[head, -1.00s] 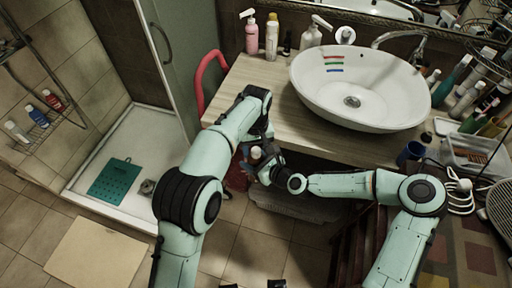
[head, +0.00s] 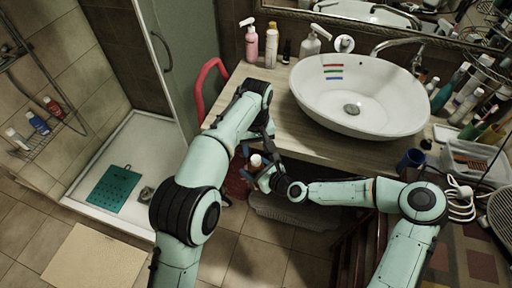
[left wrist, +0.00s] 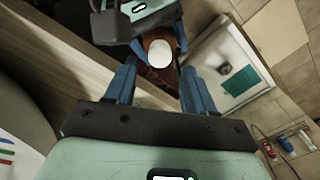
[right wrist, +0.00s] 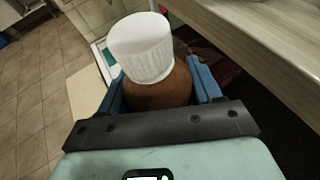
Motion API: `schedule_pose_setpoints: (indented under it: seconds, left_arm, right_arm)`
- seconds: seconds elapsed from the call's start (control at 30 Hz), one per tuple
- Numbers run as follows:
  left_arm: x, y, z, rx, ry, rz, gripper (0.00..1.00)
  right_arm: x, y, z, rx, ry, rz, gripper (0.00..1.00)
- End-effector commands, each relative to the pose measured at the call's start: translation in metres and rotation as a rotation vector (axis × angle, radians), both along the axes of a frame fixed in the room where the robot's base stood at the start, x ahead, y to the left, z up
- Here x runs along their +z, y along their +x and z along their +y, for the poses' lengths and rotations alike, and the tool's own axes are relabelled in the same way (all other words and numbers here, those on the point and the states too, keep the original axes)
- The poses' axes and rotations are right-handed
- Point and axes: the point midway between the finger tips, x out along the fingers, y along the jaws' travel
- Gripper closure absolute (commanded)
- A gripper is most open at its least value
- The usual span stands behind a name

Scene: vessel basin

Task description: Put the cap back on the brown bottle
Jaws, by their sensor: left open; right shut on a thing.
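The brown bottle (right wrist: 160,90) is held between the blue fingers of my right gripper (right wrist: 158,82), seen close in the right wrist view. The white ribbed cap (right wrist: 141,47) sits on top of its neck and looks slightly tilted in that view; whether it is tight I cannot tell. In the head view the cap (head: 256,160) shows in front of the counter, above my right gripper (head: 264,178). My left gripper (left wrist: 158,72) is open, its fingers apart and empty, with the cap (left wrist: 160,53) visible beyond the gap between them.
The wooden counter (head: 262,110) with the white basin (head: 360,90) lies just beyond the grippers. A pink bottle (head: 251,45) and other toiletries stand at its back. A red curved rail (head: 200,85) is at left. A blue cup (head: 411,158) stands at the right.

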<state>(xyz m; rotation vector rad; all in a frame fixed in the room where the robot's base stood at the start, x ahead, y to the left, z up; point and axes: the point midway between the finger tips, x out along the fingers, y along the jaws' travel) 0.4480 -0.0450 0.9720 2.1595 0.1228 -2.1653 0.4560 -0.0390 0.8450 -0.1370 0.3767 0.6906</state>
Motion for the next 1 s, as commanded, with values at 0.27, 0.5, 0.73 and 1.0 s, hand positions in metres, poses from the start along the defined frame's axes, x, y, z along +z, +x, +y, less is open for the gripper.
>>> schedule_pose_setpoints:
  seconds: [0.27, 0.5, 0.73, 1.0]
  left_arm:
    - [0.023, 0.001, 0.001, 0.196, 0.005, 0.0, 0.46]
    - [0.035, 0.0, 0.0, 0.278, 0.001, 0.0, 0.46]
    - [0.034, 0.0, 0.0, 0.277, 0.0, 0.0, 0.46]
    - [0.01, -0.001, 0.0, 0.275, 0.002, 0.003, 0.46]
  right_arm:
    - [0.001, 0.0, 0.0, 0.0, 0.0, -0.001, 1.0]
    - [0.001, 0.0, 0.0, 0.0, 0.0, -0.001, 1.0]
    - [0.001, 0.0, 0.0, 0.0, 0.0, -0.001, 1.0]
    - [0.001, 0.0, 0.0, 0.0, 0.0, -0.001, 1.0]
